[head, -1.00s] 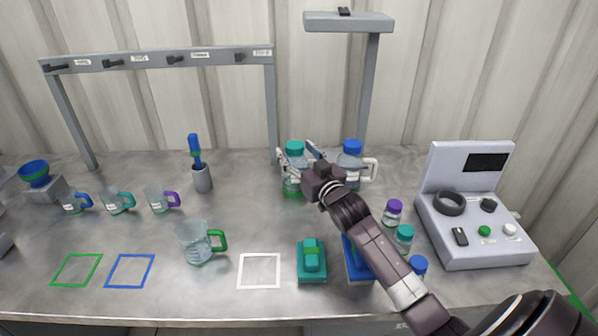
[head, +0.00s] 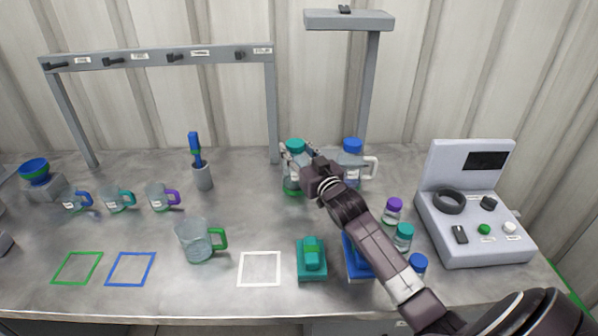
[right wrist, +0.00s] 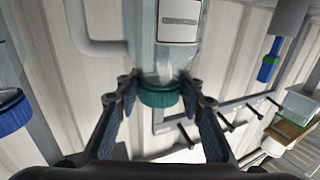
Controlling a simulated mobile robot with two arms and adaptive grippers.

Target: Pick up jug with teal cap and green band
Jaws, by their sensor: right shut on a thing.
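The jug with teal cap and green band (head: 292,184) stands at the back of the bench, partly hidden by my right gripper (head: 300,155). The gripper is shut on the jug, with its fingers on either side near the teal cap. In the right wrist view the teal cap (right wrist: 160,95) lies between the two fingers, and the clear body with a white label shows above it. I cannot tell whether the jug's base touches the bench. My left gripper is not in view.
A blue-capped jug (head: 352,147) with a white handle stands close to the right. A grey stand (head: 368,90) rises behind. A hook rack (head: 160,58) spans the back left. A large green-handled mug (head: 195,241) and small capped bottles (head: 403,238) stand nearer the front.

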